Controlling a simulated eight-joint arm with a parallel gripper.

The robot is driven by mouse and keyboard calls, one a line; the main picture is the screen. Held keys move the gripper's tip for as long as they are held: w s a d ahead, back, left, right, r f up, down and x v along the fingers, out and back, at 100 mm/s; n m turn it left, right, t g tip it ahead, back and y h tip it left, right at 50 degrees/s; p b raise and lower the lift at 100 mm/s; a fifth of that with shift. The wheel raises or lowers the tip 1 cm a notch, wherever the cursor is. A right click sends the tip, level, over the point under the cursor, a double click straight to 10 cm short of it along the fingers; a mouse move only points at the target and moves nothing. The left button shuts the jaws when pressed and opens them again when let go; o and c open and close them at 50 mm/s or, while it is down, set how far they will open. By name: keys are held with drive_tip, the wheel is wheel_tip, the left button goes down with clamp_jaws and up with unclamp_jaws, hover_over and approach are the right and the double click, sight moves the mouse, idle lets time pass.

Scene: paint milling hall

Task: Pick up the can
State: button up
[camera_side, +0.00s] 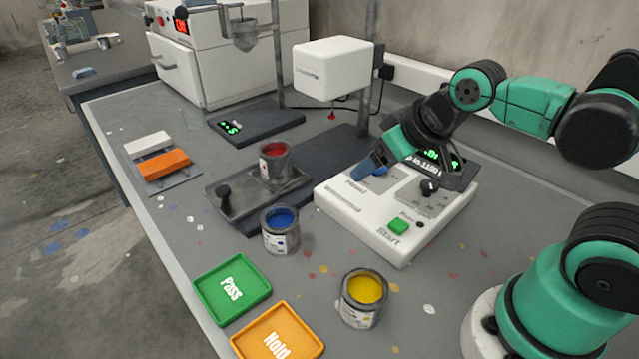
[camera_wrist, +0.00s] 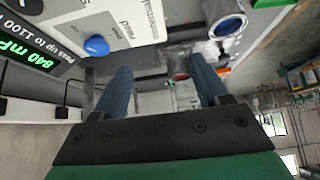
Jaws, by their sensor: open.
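Three open paint cans show in the side view. The can of red paint (camera_side: 274,163) stands upright on a dark metal plate. The can of blue paint (camera_side: 281,230) stands on the bench in front of it. The can of yellow paint (camera_side: 362,299) stands nearer the front. My gripper (camera_side: 366,172) is open and apart from all three, low over or beside the white control box. In the wrist view its blue fingers (camera_wrist: 161,78) are spread with nothing held. Beyond them show the red can (camera_wrist: 179,76) and the blue can (camera_wrist: 229,27).
The white control box (camera_side: 375,232) has a green start button and a black knob. A white mixer head (camera_side: 333,69) hangs over the dark base. Green Pass (camera_side: 248,267) and orange Hold (camera_side: 303,326) trays lie at the front. Bare bench separates the blue and yellow cans.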

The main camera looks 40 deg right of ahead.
drive_tip(key=o, duration=0.5)
drive_tip(key=shift+c, duration=0.2)
wheel_tip(320, 180, up, 3)
drive_tip(key=m+g+y, duration=0.3)
drive_tip(key=m+g, duration=0.1)
drive_tip(key=m, duration=2.2)
hover_over(276, 164)
drive_tip(key=w+d, duration=0.1)
drive_tip(key=d, duration=0.2)
wheel_tip(276, 164, down, 7)
drive_tip(key=shift+w+f, duration=0.1)
drive_tip(key=shift+w, duration=0.05)
drive_tip(key=shift+x, duration=2.4)
